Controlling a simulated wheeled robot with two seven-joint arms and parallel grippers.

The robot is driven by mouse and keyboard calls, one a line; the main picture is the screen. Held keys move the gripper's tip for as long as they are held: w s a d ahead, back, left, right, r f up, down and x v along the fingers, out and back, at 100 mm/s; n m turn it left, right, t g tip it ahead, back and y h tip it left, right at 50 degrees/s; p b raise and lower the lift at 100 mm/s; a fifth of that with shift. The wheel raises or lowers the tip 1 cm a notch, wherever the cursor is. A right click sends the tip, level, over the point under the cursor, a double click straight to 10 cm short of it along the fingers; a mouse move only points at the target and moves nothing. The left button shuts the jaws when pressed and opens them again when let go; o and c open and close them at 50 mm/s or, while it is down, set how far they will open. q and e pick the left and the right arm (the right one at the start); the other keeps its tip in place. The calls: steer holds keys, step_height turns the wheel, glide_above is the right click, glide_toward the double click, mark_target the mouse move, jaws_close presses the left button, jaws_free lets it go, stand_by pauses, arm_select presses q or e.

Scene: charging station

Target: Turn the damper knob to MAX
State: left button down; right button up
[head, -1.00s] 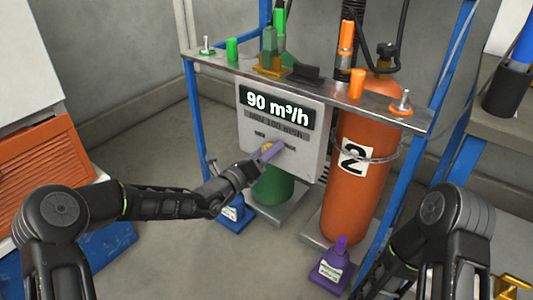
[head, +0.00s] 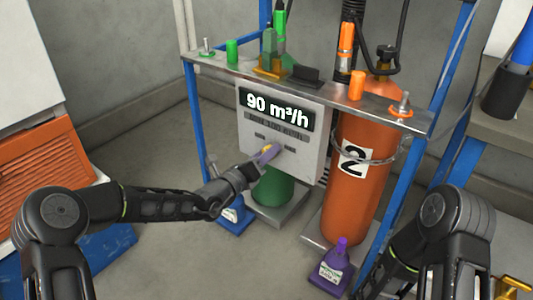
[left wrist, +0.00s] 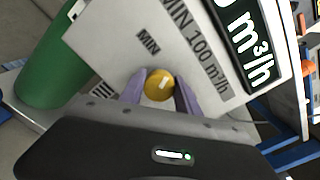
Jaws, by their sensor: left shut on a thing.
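The damper panel (head: 310,160) is a light grey box on the front of the blue-framed station. Its display (head: 276,110) reads 90 m³/h. The yellow damper knob (left wrist: 159,84) sits between the purple fingers of my left gripper (left wrist: 160,92) in the left wrist view, with a pale mark on its face. My left gripper (head: 266,152) is shut on the knob, one finger on each side. A MIN label (left wrist: 149,42) shows near the knob; a MAX label is not readable. My right arm is at the lower right, with its gripper out of view.
An orange cylinder (head: 357,205) marked 2 stands right of the panel. A green cylinder (head: 272,188) is behind it. A purple bottle (head: 331,266) and a blue item (head: 235,216) stand low in front. The metal shelf (head: 330,95) holds coloured fittings.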

arm_select(q)
steer(key=m+p, duration=0.3)
steer(key=shift+d+r, duration=0.1)
steer(key=shift+r, duration=0.1)
steer(key=m+p, duration=0.1)
steer(key=m, duration=0.3)
steer(key=shift+s+f+p, duration=0.1)
steer(key=shift+p, duration=0.3)
steer(key=shift+m, duration=0.9)
steer(key=m, duration=0.2)
steer(key=shift+d+f+m, duration=0.1)
steer(key=shift+m, duration=0.3)
steer(key=m, duration=0.5)
steer(key=shift+s+f, duration=0.1)
steer(key=c, duration=0.9)
jaws_free()
